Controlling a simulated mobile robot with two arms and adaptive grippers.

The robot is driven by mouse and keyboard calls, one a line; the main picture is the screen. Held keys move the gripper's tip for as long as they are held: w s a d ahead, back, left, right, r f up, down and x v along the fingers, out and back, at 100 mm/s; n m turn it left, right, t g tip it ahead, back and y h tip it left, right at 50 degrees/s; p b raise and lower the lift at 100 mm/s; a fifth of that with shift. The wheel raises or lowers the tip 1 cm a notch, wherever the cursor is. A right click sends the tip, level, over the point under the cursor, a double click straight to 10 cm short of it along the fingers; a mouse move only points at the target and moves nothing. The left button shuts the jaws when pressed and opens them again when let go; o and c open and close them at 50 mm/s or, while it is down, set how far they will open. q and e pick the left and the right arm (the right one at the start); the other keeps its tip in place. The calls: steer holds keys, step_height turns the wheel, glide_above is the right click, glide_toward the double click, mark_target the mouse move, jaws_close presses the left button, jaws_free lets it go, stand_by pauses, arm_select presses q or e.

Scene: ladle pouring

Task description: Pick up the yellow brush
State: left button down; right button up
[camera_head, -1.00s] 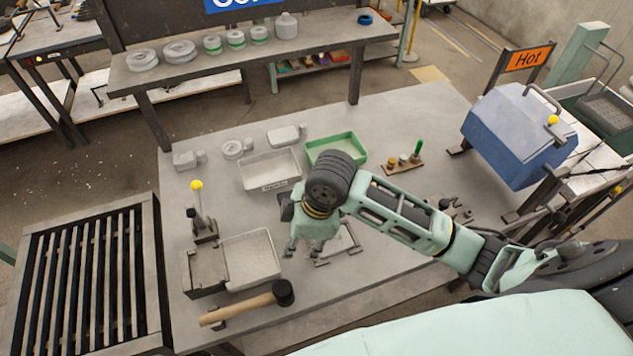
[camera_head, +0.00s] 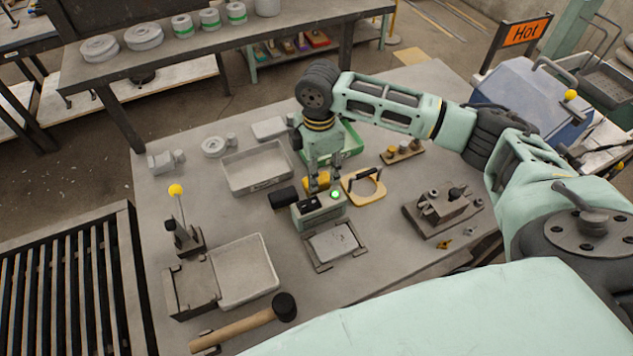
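A yellow cylindrical piece (camera_head: 318,182), which looks like part of the yellow brush, lies near the middle of the table, just behind a small green box with a lit green light (camera_head: 319,209). A dark cylindrical piece (camera_head: 284,197) lies to its left; I cannot tell whether the two are joined. My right gripper (camera_head: 323,178) points down at the yellow piece, with a fingertip on each side and yellow showing between them. The fingers partly hide it, and I cannot tell whether they grip it. My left gripper is not in view.
A grey tray (camera_head: 257,167) and a green tray (camera_head: 350,141) are behind. A plate fixture (camera_head: 333,243) is in front. A mallet (camera_head: 245,325) lies at the front left.

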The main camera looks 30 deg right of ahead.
step_height(320, 180, down, 4)
steer(key=shift+w+a+f+p, duration=0.15)
steer(key=shift+p, duration=0.3)
steer(key=shift+c, duration=0.4)
steer(key=c, duration=0.9)
steer(key=shift+o, duration=0.2)
steer(key=shift+w+r, duration=0.1)
steer(key=shift+r, duration=0.55)
step_height(320, 180, up, 3)
steer(key=shift+f+b, duration=0.15)
steer(key=shift+b, duration=0.6)
steer(key=s+d+r+b, duration=0.1)
steer(key=s+d+r, duration=0.1)
steer(key=d, duration=0.3)
steer(key=s+d+r+b, duration=0.1)
steer(key=s+d+r, duration=0.1)
steer(key=d+r, duration=0.3)
steer(key=shift+s+d+b, duration=0.3)
steer(key=shift+d+b, duration=0.05)
steer(key=shift+d, duration=0.1)
